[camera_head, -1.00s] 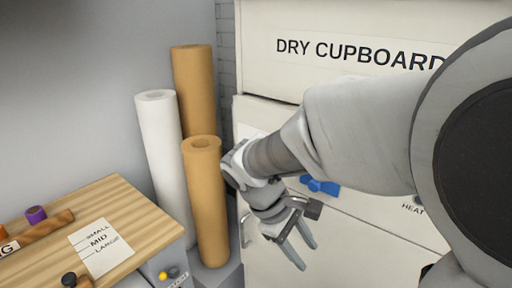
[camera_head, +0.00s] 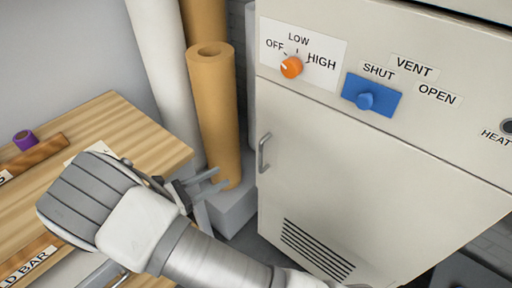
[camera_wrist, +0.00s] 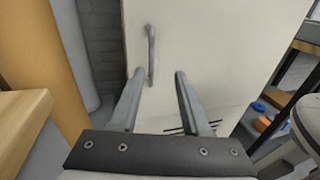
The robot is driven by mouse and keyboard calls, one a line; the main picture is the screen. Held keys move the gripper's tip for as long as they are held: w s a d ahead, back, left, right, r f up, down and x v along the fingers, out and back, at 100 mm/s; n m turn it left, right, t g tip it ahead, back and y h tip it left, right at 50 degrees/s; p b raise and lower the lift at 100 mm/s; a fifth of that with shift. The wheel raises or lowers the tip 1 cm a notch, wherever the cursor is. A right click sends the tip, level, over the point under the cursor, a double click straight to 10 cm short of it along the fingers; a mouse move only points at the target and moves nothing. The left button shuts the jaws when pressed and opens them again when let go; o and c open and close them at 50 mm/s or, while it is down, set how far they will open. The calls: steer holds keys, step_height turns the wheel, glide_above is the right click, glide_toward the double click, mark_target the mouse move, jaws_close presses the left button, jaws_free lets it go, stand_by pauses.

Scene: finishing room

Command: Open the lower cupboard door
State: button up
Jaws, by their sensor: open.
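The lower cupboard door (camera_head: 330,190) is a cream panel, shut, with vent slots low on it. Its grey bar handle (camera_head: 263,153) stands upright near the door's left edge. My gripper (camera_head: 212,184) is open and empty, left of the handle in the head view and apart from it. In the wrist view the handle (camera_wrist: 151,55) is ahead, between the lines of my two open fingers (camera_wrist: 155,88) and beyond their tips. The door (camera_wrist: 200,50) fills the middle of that view.
An orange knob (camera_head: 291,67) and a blue vent slider (camera_head: 371,95) sit on the panel above the door. Brown rolls (camera_head: 214,115) and a white roll (camera_head: 165,80) stand left of the cupboard. A wooden worktop (camera_head: 110,130) is at the left.

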steer(key=a+f+n+t, duration=0.1)
steer(key=b, duration=0.2)
glide_above(260, 170)
steer(key=shift+w, duration=0.35)
jaws_close()
stand_by(1.4)
